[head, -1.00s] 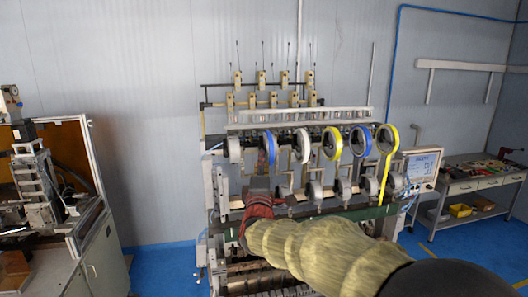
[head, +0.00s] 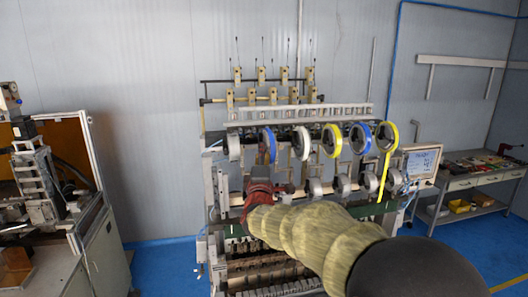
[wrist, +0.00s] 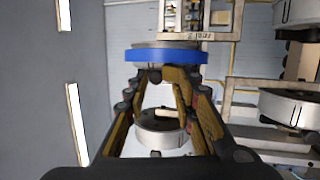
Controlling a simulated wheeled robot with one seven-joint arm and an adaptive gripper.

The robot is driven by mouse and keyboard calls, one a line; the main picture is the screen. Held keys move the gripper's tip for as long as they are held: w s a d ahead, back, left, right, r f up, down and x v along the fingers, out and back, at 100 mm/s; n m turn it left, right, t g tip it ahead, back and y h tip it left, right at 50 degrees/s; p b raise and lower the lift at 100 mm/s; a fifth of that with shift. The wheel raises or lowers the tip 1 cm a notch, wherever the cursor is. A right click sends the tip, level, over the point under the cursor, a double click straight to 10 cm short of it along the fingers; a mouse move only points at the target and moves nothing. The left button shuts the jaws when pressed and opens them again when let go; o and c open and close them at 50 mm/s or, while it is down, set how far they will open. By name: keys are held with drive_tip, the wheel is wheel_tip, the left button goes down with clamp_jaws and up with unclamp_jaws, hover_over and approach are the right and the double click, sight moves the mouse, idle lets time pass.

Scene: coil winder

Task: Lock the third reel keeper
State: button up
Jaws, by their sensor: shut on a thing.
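The winder (head: 290,125) carries a row of upper reels, among them a blue-rimmed reel (head: 268,147) and a white reel (head: 301,144). My gripper (head: 258,182) is at the lower left of this row, in front of the frame. In the wrist view the fingers of my gripper (wrist: 163,74) converge just below a blue-rimmed reel (wrist: 165,56), on a small dark part at its underside. The gripper is shut on that part, probably a reel keeper. The fingers hide most of it, and its lock position cannot be told. A grey drum (wrist: 160,138) with a pale bar shows between the fingers.
More grey drums (wrist: 292,108) stand close at the right in the wrist view. A bench machine (head: 45,190) is at the left, and a monitor (head: 422,163) and tool table (head: 470,180) are at the right.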

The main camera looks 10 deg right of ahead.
drive_tip(key=shift+s+r, duration=0.1)
drive_tip(key=shift+r, duration=0.6)
drive_tip(key=shift+c, duration=0.4)
drive_tip(key=shift+s, duration=0.15)
drive_tip(key=shift+s+a, duration=0.1)
drive_tip(key=shift+s, duration=0.5)
drive_tip(key=shift+c, duration=0.7)
clamp_jaws()
drive_tip(key=shift+s+f, duration=0.15)
drive_tip(key=shift+s, duration=0.3)
drive_tip(key=shift+c, duration=0.4)
unclamp_jaws()
drive_tip(key=shift+w+f, duration=0.25)
drive_tip(key=shift+w, duration=0.05)
drive_tip(key=shift+o, duration=1.2)
drive_tip(key=shift+s, duration=0.15)
drive_tip(key=o, duration=0.4)
drive_tip(key=shift+f, duration=0.1)
